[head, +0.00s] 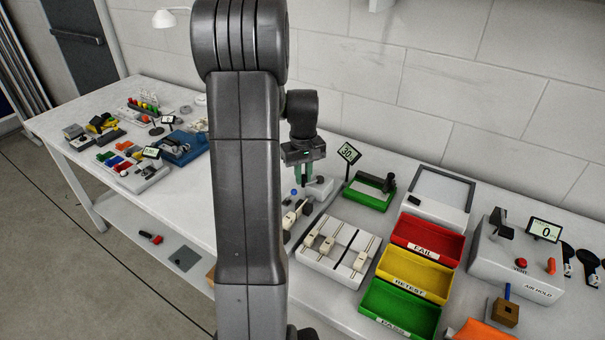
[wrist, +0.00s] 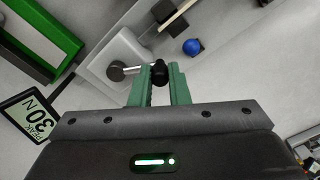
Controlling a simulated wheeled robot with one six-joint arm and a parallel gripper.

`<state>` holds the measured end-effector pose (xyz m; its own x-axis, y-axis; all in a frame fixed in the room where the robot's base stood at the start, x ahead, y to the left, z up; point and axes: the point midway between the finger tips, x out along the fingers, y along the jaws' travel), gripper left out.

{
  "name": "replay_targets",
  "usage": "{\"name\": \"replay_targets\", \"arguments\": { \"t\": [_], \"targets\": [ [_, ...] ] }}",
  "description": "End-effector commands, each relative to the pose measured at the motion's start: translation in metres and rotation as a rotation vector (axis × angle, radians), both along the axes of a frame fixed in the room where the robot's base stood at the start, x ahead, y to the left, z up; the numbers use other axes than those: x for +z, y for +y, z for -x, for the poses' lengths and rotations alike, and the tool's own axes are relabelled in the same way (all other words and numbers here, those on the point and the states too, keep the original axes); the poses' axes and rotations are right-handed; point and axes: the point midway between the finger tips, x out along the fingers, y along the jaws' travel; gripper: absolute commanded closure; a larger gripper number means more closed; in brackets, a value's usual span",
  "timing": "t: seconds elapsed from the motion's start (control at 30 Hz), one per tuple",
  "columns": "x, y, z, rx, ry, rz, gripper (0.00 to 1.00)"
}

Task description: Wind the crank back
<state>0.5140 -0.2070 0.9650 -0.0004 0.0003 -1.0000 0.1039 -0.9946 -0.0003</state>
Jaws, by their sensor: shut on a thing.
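The crank shows in the wrist view as a short metal arm (wrist: 122,70) with a black knob (wrist: 159,73) at its end, on a white block (wrist: 104,62). My gripper (wrist: 160,72) has two green fingers shut on the black knob, one on each side. In the head view my gripper (head: 303,174) points down at the white block (head: 322,187). The crank itself is too hidden by the fingers to make out there.
A blue ball (wrist: 192,46) stands close to the knob. The green frame (head: 369,192) and its "30" display (head: 348,152) are to the right. A slider panel (head: 318,262) and red (head: 428,238), yellow (head: 411,270) and green (head: 399,306) bins lie nearer. A wall is behind.

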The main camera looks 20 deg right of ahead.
Motion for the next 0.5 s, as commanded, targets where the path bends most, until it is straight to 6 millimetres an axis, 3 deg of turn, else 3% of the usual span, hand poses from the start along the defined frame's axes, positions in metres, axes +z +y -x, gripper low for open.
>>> {"name": "replay_targets", "arguments": {
  "t": [0.47,0.5],
  "targets": [
    [0.0008,-0.0006,0.0005,0.012,-0.001,0.001,1.0],
    [0.0008,-0.0006,0.0005,0.011,-0.001,0.001,0.77]
  ]
}}
